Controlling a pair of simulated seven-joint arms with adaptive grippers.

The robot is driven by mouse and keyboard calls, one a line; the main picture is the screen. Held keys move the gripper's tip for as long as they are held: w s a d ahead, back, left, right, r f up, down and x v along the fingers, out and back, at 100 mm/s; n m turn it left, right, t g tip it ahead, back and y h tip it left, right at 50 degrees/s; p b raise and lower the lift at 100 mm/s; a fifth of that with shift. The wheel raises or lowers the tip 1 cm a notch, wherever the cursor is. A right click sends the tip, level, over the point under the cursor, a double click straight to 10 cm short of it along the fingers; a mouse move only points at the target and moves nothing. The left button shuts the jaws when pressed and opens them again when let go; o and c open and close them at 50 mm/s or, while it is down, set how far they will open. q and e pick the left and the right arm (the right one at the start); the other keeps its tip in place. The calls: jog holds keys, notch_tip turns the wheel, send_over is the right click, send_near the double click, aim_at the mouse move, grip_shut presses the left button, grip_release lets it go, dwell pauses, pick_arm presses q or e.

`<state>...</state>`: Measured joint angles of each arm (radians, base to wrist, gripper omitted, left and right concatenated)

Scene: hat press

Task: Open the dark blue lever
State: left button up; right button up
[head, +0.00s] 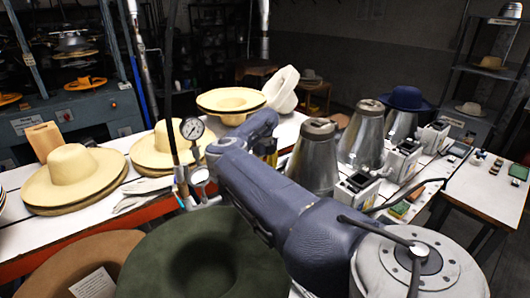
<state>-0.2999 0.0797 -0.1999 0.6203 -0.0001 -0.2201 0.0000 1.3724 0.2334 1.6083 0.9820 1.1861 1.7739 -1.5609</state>
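A thick dark blue lever-like arm (300,212) runs diagonally across the middle of the head view. It goes from the centre toward the lower right, where it meets a round light grey disc (440,268). Thin dark rods (378,229) cross at the disc's hub. The upper end of the blue arm is near a pressure gauge (192,128) on a dark post. The lower part of the arm is cut off by the frame's bottom edge. Neither of my grippers shows in this view.
A dark green hat (195,255) and a brown hat (60,270) lie in front. Straw hats (72,175) sit on a white table at the left. Metal cones (315,160) and small devices (357,190) stand on the right bench. Shelves line the back.

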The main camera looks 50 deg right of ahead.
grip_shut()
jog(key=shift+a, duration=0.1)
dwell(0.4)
